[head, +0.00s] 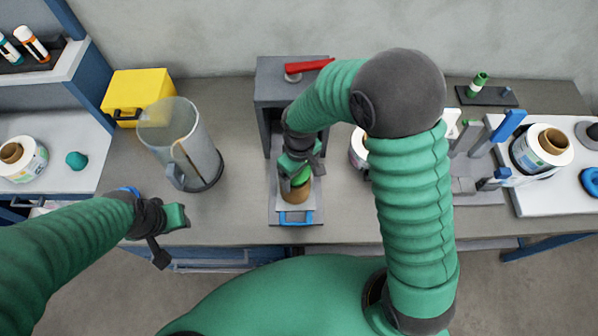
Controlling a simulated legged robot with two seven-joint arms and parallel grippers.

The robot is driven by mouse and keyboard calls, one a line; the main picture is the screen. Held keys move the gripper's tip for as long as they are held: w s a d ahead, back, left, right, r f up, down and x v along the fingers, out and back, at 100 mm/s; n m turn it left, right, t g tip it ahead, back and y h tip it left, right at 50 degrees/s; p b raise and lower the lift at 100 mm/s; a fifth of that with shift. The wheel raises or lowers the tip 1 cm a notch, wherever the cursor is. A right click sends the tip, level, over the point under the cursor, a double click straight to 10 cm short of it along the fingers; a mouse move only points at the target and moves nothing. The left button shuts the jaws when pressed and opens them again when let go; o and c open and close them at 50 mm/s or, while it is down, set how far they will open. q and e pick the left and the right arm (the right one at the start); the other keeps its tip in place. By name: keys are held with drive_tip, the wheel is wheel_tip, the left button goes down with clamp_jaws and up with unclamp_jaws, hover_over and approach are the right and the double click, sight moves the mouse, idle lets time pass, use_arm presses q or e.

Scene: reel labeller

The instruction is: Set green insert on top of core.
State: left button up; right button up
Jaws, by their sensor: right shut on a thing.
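The brown core (296,195) stands upright on the pale plate of the grey press-like station, near its blue handle. The green insert (301,178) is at the core's top, under my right gripper (299,170). My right gripper is shut on the green insert; its fingers and arm partly cover it, so I cannot tell whether the insert touches the core or hovers just above it. My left gripper (180,216) is over the bench's front edge at left, away from the core, and its jaw opening is unclear.
The grey station (275,95) with a red lever (310,65) rises close behind my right gripper. A clear jug (180,140) and a yellow box (138,95) stand left. A white label reel (541,149) and blue-handled clamps (508,126) are right.

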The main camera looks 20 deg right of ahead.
drive_tip(key=shift+r+p, duration=0.8)
drive_tip(key=shift+p, duration=0.05)
idle(0.4)
drive_tip(key=shift+f+b, duration=0.45)
drive_tip(key=shift+f, duration=0.45)
drive_tip(key=o, duration=1.1)
drive_tip(key=shift+r, duration=0.15)
wheel_tip(320, 180, up, 11)
drive_tip(key=p, duration=0.9)
drive_tip(key=shift+p, duration=0.4)
